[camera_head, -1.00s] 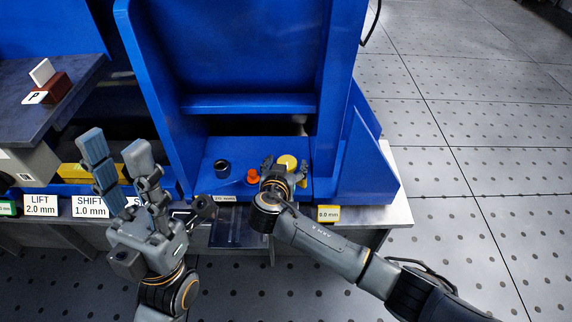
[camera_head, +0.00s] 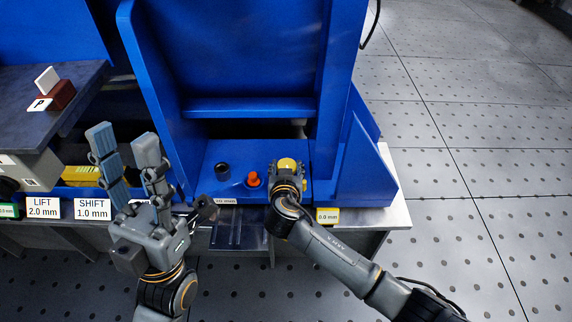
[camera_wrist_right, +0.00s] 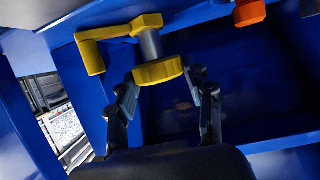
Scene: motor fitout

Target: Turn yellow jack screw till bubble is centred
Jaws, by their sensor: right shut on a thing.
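The yellow jack screw (camera_head: 287,164) stands at the right of the blue base shelf. In the right wrist view its round yellow head (camera_wrist_right: 158,71) sits on a grey shaft, with a yellow arm-shaped piece (camera_wrist_right: 118,28) at the shaft's other end. My right gripper (camera_head: 288,170) is on the screw, with its fingers (camera_wrist_right: 165,88) at both sides of the round head. My left gripper (camera_head: 125,145) is open and empty, fingers spread, left of the blue frame. I cannot make out a bubble in either view.
Blue frame walls (camera_head: 345,150) rise close at the right. A yellow-edged 0.0 mm tag (camera_head: 327,216) is at the front edge.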

